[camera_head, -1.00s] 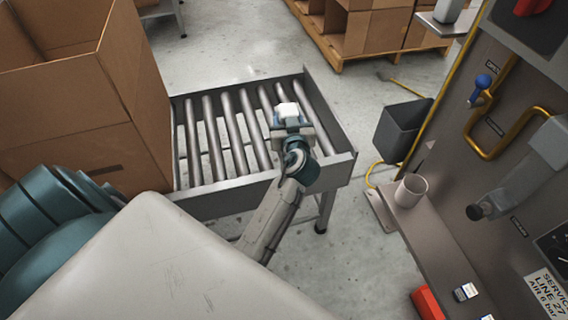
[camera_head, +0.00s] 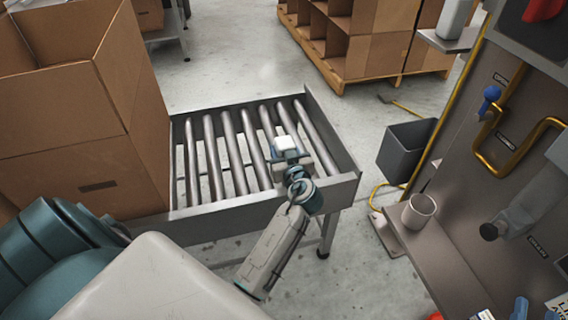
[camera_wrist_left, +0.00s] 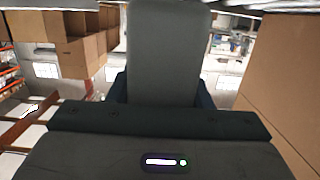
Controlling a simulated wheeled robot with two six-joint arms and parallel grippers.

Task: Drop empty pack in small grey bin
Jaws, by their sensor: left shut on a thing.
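The small grey bin (camera_head: 397,157) stands open on the floor, right of the roller conveyor and beside the machine. I cannot see its floor. In the left wrist view my left gripper (camera_wrist_left: 162,98) is shut on a plain grey pack (camera_wrist_left: 167,45) with rounded upper corners, which fills the middle of the view.
A tall open cardboard box (camera_head: 85,150) stands on the left of the roller conveyor (camera_head: 262,204). A white cup (camera_head: 419,212) stands on the machine's ledge. A yellow pipe (camera_head: 478,150) sticks out of the machine. Floor shows between conveyor and bin.

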